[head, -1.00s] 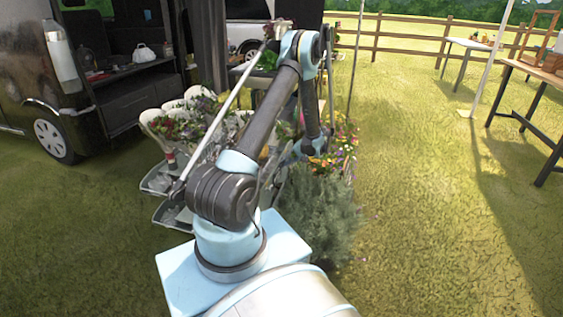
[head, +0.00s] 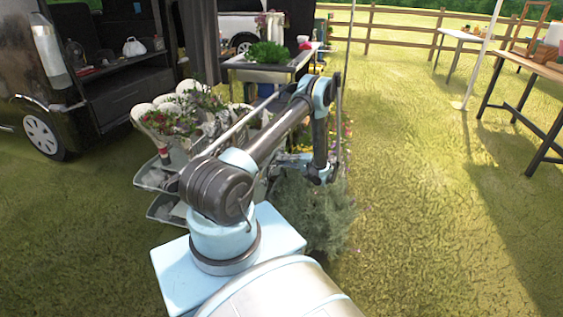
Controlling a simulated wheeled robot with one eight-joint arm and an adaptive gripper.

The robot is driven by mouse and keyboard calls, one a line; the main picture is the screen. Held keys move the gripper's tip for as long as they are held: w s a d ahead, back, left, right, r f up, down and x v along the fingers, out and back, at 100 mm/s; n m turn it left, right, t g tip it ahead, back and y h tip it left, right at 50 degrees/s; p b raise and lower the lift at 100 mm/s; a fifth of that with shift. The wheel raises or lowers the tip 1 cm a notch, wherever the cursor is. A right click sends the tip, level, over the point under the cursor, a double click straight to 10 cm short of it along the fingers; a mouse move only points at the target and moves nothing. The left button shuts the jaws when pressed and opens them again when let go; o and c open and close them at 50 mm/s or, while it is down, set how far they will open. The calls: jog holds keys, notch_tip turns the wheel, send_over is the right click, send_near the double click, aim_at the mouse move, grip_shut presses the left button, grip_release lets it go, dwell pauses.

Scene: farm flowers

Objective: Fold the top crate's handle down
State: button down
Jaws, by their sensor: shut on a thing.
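My arm reaches forward over the flower stand, bends at a high elbow and drops to a wrist. My gripper (head: 277,162) is at the left of this wrist, small and mostly hidden behind my own arm links. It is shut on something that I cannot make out. The top crate and its handle cannot be told apart behind the arm and among the flowers, so I cannot see the handle's tilt.
White buckets of flowers (head: 160,120) stand on grey tiered trays (head: 158,177) left of my arm. A bushy grey-green plant (head: 315,215) is below the wrist. A table with green plants (head: 266,56) stands behind. A van (head: 40,100) is left.

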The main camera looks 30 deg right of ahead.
jog(key=shift+f, duration=0.15)
dwell(0.4)
jog(key=c, duration=1.5)
grip_release()
jog(key=shift+s+d, duration=0.1)
jog(key=v, duration=0.7)
jog(key=shift+d+f, duration=0.1)
jog(key=shift+f, duration=0.1)
